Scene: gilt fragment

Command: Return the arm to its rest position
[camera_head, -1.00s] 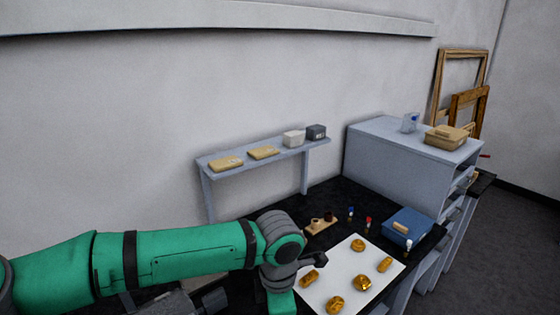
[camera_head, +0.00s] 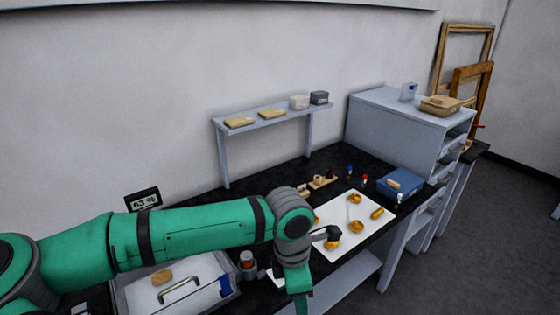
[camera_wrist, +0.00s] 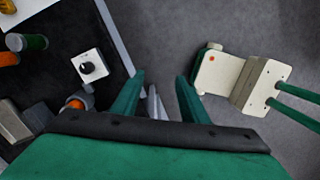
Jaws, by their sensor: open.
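My green arm stretches from the lower left across the front of the bench in the head view, with its dark wrist joint over the near edge of the white sheet (camera_head: 325,214). Its end runs down out of the picture, so the fingertips are hidden there. In the wrist view my gripper (camera_wrist: 158,95) shows two green fingers standing apart with nothing between them. They hang over the grey floor, just right of the bench edge. Several gold fragments (camera_head: 376,213) lie on the white sheet, partly hidden by my wrist.
A white case (camera_head: 205,297) and a small jar (camera_head: 247,270) stand near my arm. A display (camera_head: 142,199) reads about 63 %. A blue box (camera_head: 401,186), wall shelf (camera_head: 265,121) and grey cabinet (camera_head: 400,125) are behind. In the wrist view a white knob box (camera_wrist: 93,64) sits near the bench edge.

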